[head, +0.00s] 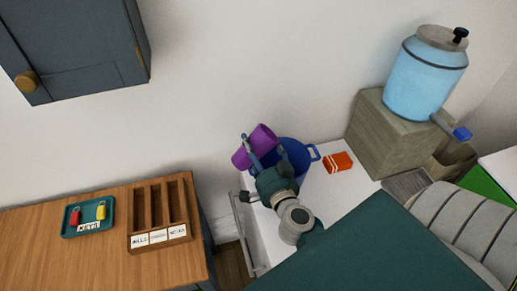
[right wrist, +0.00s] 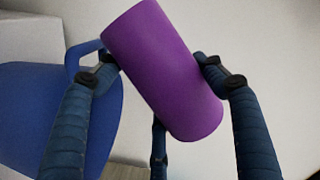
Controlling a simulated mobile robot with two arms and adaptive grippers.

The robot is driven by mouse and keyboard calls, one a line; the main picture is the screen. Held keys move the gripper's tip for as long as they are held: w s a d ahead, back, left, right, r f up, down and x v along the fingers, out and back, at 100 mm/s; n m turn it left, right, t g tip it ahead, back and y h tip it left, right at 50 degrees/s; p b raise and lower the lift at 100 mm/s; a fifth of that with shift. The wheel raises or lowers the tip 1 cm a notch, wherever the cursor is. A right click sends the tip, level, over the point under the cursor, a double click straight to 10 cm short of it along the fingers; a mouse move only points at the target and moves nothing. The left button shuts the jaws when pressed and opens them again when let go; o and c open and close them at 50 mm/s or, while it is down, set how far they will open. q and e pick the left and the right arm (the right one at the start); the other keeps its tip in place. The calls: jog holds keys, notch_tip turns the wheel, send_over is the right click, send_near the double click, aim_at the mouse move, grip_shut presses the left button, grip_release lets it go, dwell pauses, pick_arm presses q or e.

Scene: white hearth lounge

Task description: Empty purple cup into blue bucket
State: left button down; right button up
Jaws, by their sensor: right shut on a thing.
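The purple cup (head: 256,145) is held by my right gripper (head: 264,158) above the near-left side of the blue bucket. In the right wrist view the cup (right wrist: 165,70) is strongly tilted between the blue fingers of my right gripper (right wrist: 160,85). Its opening and contents cannot be seen. The blue bucket (head: 313,154) stands on a white surface against the wall, partly hidden by the cup and gripper. It also shows at the left of the right wrist view (right wrist: 30,100). My left gripper is not in view.
An orange-red box (head: 338,162) lies right of the bucket. A blue water dispenser (head: 426,80) stands on a wooden block (head: 385,140). On the wooden cabinet (head: 95,255) are a teal key tray (head: 75,232) and a slotted organiser (head: 160,240). A dark wall cupboard (head: 85,55) hangs upper left.

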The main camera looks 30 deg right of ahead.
jog(key=shift+w+a+f+m+b, duration=0.1)
jog(key=shift+f+m+b, duration=0.15)
jog(key=shift+m+b, duration=0.45)
jog(key=shift+w+a+f+m+b, duration=0.1)
jog(key=shift+f+m+b, duration=0.1)
jog(key=shift+m+b, duration=0.45)
jog(key=shift+r+y, duration=0.1)
jog(key=shift+y, duration=0.2)
jog(key=shift+m+p, duration=0.25)
jog(key=shift+p, duration=0.05)
jog(key=shift+d+f+m+p, duration=0.15)
jog(key=shift+f+m+p, duration=0.1)
jog(key=shift+m+p, duration=0.2)
jog(key=shift+w+d+f+m+y+p, duration=0.25)
jog(key=shift+w+f+m+y+p, duration=0.1)
jog(key=shift+m, duration=0.5)
dwell(0.7)
dwell(0.4)
jog(key=shift+d+r+p, duration=0.25)
jog(key=shift+p, duration=0.1)
jog(key=shift+w+d+f+m, duration=0.1)
jog(key=shift+d+m, duration=0.05)
jog(key=shift+m, duration=0.15)
